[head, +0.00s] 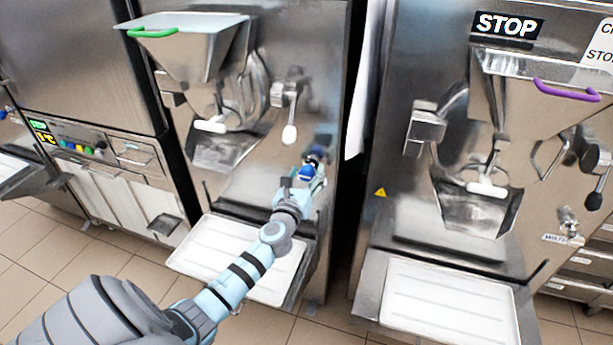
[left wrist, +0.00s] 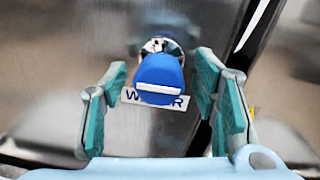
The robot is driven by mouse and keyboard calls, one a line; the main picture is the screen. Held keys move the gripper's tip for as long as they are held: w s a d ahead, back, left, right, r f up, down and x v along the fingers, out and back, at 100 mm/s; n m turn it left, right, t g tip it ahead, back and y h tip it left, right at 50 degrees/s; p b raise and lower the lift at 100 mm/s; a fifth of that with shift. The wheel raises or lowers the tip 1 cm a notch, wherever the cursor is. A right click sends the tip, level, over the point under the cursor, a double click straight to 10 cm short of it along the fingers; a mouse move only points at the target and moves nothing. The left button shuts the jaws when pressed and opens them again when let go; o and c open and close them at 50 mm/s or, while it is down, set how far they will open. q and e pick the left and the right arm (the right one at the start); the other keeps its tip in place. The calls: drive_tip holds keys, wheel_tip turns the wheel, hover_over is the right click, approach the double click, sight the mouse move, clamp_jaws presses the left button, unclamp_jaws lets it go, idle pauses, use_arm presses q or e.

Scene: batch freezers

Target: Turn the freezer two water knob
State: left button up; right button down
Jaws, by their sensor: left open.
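The blue water knob (left wrist: 160,76) has a white stripe across it and sits on a chrome stem on the steel front. A label reading WATER, partly covered by the knob, shows behind it. My left gripper (head: 312,168) is open at the lower right front of the middle freezer (head: 325,85). In the left wrist view its two teal-padded fingers (left wrist: 160,88) stand on either side of the knob, with a visible gap on each side. In the head view the gripper largely covers the knob. My right gripper is not in view.
A white tray (head: 215,258) sits below the middle freezer's spout, under my left arm. A white-handled lever (head: 289,132) hangs above the gripper. The right freezer (head: 405,170) stands across a narrow gap and has its own white tray (head: 440,303).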

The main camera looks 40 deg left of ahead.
use_arm(q)
drive_tip(key=c, duration=1.2)
drive_tip(key=shift+o, duration=0.2)
drive_tip(key=shift+n, duration=0.4)
drive_tip(key=n, duration=1.1)
drive_tip(key=shift+b, duration=0.3)
drive_tip(key=shift+h, duration=0.4)
drive_tip(key=o, duration=1.2)
drive_tip(key=shift+c, duration=0.2)
